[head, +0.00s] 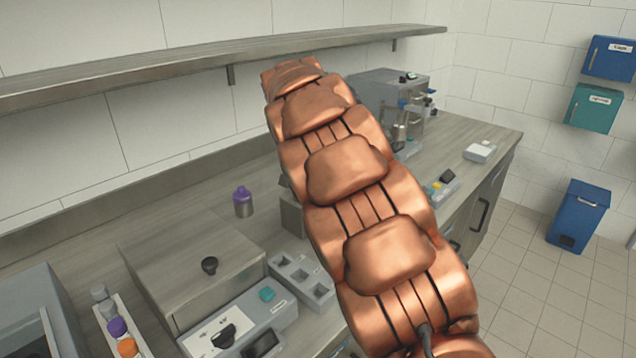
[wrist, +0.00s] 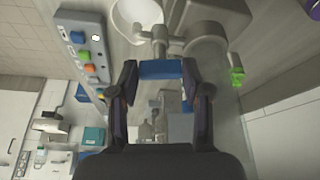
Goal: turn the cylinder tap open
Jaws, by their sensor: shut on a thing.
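In the wrist view, my gripper (wrist: 160,70) has its two dark fingers on either side of a blue bar-shaped handle (wrist: 160,68). It is shut on this handle, which sits at a grey metal tap fitting (wrist: 162,43). A grey rounded body (wrist: 215,14) adjoins the fitting at the upper right, and a white round vessel (wrist: 133,16) lies beside it. A green piece (wrist: 237,76) shows to the right. In the head view, my copper arm hides my gripper and the handle.
A panel with coloured buttons (wrist: 86,45) lies left of the gripper. In the head view, a grey machine (head: 382,82) stands on the far bench, with a white box (head: 480,152) to its right. A wall shelf (head: 180,66) runs above.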

